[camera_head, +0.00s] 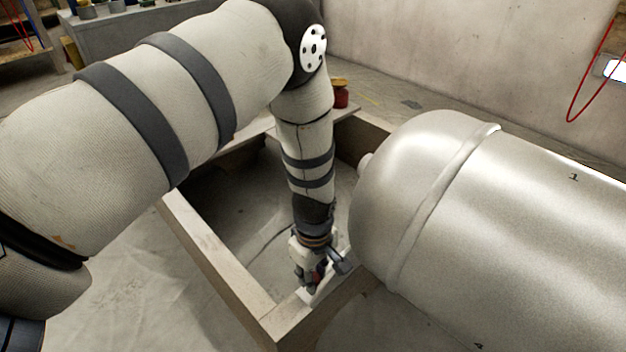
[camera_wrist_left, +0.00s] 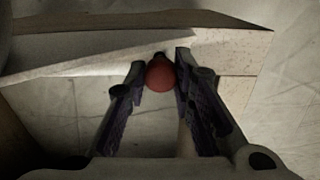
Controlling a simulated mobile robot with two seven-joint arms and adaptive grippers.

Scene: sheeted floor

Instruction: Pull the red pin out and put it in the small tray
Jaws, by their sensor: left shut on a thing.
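My left gripper (camera_head: 314,284) points down at the near corner of a wooden frame, beside the silver tank. In the left wrist view, its fingertips (camera_wrist_left: 160,76) are on either side of the round red head of the red pin (camera_wrist_left: 160,74), shut on it. The pin's lower part is hidden, so I cannot tell whether it is still seated. In the head view the gripper mostly hides the pin. I cannot make out the small tray for certain in either view. My right gripper is not in view.
The wooden frame (camera_head: 215,255) encloses bare floor. The large silver tank (camera_head: 480,215) lies close on the right. A red container (camera_head: 340,98) stands at the frame's far side. A workbench (camera_head: 130,32) is at the back left. Sheeted floor (camera_head: 120,300) is clear at front left.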

